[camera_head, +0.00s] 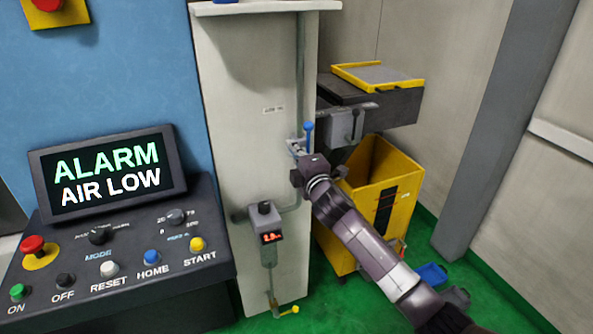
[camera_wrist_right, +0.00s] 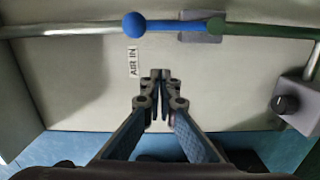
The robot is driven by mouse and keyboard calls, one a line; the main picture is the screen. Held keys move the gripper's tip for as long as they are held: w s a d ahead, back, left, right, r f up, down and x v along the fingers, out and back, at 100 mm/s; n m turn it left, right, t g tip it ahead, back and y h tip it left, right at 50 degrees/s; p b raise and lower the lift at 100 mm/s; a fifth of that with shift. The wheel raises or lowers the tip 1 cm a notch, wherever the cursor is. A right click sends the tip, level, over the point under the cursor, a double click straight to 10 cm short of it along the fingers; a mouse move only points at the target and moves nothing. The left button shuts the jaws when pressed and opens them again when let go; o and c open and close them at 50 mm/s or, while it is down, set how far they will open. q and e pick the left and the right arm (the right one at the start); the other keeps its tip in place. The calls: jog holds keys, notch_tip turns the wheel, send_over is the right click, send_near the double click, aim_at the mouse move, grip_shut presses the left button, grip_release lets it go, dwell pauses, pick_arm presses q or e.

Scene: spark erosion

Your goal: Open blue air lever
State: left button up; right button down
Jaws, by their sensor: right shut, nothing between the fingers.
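The blue air lever (camera_head: 308,133) stands upright along the vertical pipe on the pale cabinet, its round knob at the top. In the right wrist view the lever (camera_wrist_right: 178,26) lies in line with the pipe, with its ball end at the left. My right gripper (camera_head: 296,147) is just beside the lever in the head view. In the right wrist view its fingertips (camera_wrist_right: 160,76) are shut together and empty, below the lever in the picture and apart from it. My left gripper is in neither view.
An "AIR IN" label (camera_wrist_right: 132,62) is on the panel near the lever. A regulator with a red display (camera_head: 271,238) sits lower on the cabinet. A screen (camera_head: 108,172) reads "ALARM AIR LOW". A yellow bin (camera_head: 370,165) stands behind my right arm.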

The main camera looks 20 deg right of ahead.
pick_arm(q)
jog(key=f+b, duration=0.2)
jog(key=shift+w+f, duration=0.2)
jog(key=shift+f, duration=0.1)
pick_arm(e)
jog(key=s, duration=0.9)
jog(key=shift+s+d+f, duration=0.15)
jog(key=shift+s+d, duration=0.15)
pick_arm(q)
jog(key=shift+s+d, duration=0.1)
